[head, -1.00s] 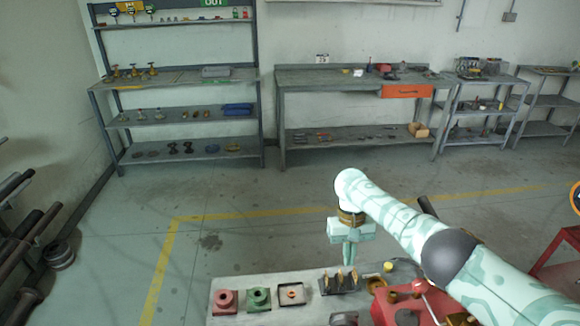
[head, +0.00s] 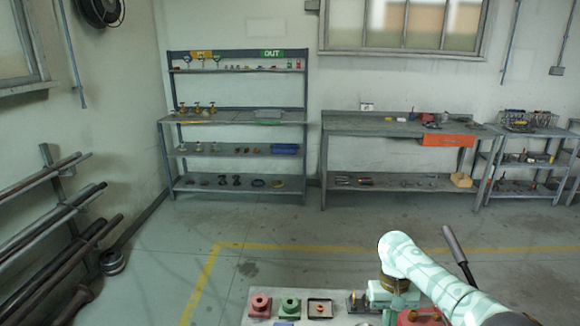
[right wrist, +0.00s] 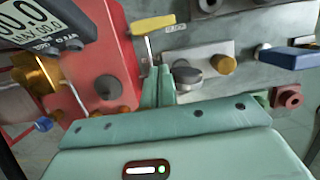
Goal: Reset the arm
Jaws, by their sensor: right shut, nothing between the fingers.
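My right arm enters the head view from the lower right. Its gripper (head: 388,314) points down over the right part of the workbench, at the picture's bottom edge. In the right wrist view the two pale green fingers (right wrist: 158,88) are together and empty. They are in front of a red machine (right wrist: 108,62) and a grey fixture plate (right wrist: 205,65); I cannot tell whether they touch either. My left gripper is in neither view.
A red part (head: 259,305), a green part (head: 289,306) and a small tray (head: 320,309) sit left of my gripper. A shelf rack (head: 238,117) and a long table (head: 400,129) stand at the wall. The floor between is clear.

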